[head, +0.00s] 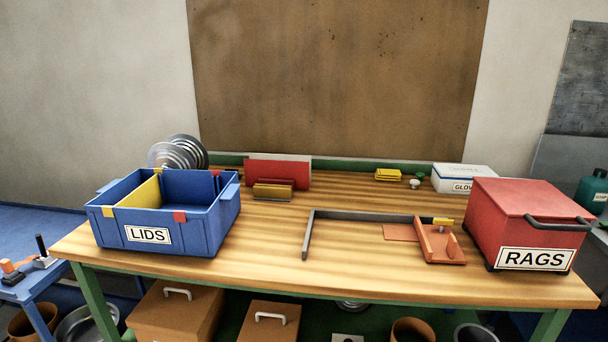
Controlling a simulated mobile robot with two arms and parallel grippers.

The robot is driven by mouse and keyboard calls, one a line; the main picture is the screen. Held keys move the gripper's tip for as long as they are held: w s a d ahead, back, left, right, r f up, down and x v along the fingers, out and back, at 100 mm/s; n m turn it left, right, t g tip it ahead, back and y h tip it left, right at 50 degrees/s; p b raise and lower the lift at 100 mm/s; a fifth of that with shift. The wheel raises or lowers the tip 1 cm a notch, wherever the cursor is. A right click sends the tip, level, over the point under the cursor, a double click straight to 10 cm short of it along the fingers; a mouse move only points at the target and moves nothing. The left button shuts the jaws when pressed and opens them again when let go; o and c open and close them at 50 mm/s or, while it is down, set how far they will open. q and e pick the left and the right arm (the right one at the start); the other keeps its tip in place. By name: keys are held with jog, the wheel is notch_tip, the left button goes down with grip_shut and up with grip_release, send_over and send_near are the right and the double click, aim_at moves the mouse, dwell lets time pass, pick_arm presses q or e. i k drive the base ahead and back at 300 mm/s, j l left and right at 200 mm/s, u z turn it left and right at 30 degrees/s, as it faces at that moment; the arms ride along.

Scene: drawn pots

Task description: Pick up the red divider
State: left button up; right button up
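A flat red panel, which looks like the red divider (278,172), stands upright near the back edge of the workbench, left of centre. A pale panel (302,158) shows behind it, and a low mustard-brown block or holder (272,191) covers part of its lower front. A blue bin (205,234) labelled LIDS stands at the bench's left. Neither of my grippers is in view.
A red box (520,203) labelled RAGS stands at the right, with a white GLOVES box (463,177) behind it. A grey bar with an orange fixture (440,243) lies right of centre. Round lids (180,152) stand behind the bin. The workbench (262,228) is clear between bin and bar.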

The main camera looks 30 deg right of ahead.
aim_at(298, 172)
jog(key=z, duration=0.85)
jog(key=u, duration=0.25)
jog(key=k+j, duration=0.05)
